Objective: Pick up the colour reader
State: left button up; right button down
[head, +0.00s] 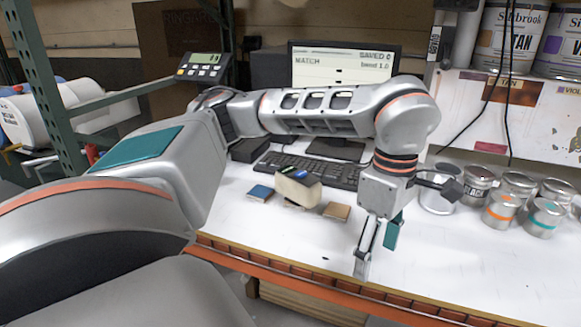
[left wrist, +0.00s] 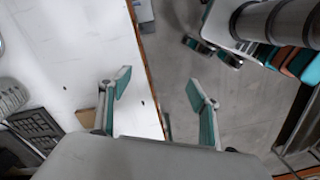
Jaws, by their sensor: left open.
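The colour reader appears to be the cream block with a dark top and small lit display (head: 298,184). It rests on the white bench in the head view, between a blue chip (head: 260,193) and a brown chip (head: 337,211). My left gripper (head: 378,248) points down to the right of the reader, apart from it, near the bench's front edge. Its fingers are spread with nothing between them, as the left wrist view also shows (left wrist: 160,84). I cannot make out the reader clearly in the left wrist view. My right gripper is not in view.
A keyboard (head: 318,170) and monitor (head: 342,64) stand behind the reader. Several cans (head: 501,212) stand at the right, and a shelf upright (head: 47,90) is at the left. The bench's front edge (head: 330,287) is orange. The front right bench surface is clear.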

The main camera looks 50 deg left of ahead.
aim_at(306, 191)
jog(key=i+j, duration=0.1)
jog(key=j, duration=0.95)
jog(key=i+j, duration=0.15)
jog(key=j, duration=0.4)
